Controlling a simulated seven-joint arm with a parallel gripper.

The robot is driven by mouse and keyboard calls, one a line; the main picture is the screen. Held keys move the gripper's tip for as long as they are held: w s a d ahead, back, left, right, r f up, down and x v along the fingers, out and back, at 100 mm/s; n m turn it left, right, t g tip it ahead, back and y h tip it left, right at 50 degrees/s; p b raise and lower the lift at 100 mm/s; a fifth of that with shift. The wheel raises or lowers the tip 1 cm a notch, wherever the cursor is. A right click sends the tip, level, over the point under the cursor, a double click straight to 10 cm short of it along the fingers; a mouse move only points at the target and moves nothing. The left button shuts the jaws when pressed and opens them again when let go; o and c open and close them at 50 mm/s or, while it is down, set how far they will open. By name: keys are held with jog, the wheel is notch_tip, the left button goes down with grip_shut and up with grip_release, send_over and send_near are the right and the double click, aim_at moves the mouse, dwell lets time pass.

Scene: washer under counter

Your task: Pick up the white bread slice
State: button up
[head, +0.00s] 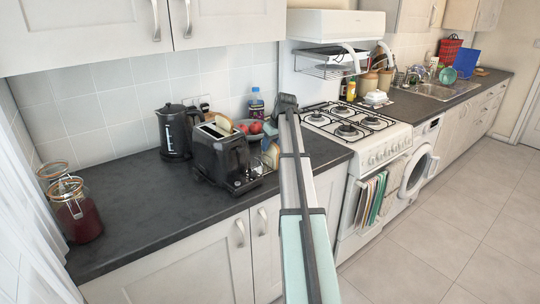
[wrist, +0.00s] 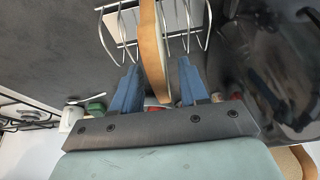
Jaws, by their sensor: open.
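A bread slice (wrist: 152,45) with a brown crust stands on edge in the wrist view, seen nearly edge-on. It stands by a wire rack (wrist: 186,40). My gripper (wrist: 158,66) is open, with one blue finger on each side of the slice. A gap shows between the slice and each finger. In the head view, a pale slice (head: 273,155) stands right of the black toaster (head: 222,158), partly hidden by my arm. Another slice (head: 224,123) sticks out of the toaster's top. My fingers are hard to make out in the head view.
The glossy black toaster (wrist: 275,70) is close on the right in the wrist view. A black kettle (head: 174,132), a bottle (head: 256,103) and red fruit (head: 255,127) stand behind. Glass jars (head: 75,208) are at the left. The front left counter (head: 150,220) is clear.

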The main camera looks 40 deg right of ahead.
jog(key=shift+w+f, duration=0.1)
jog(key=shift+f, duration=0.1)
grip_shut()
dwell(0.3)
jog(key=shift+r, duration=0.1)
notch_tip(320, 180, up, 13)
dwell(1.1)
jog(key=shift+a, duration=0.1)
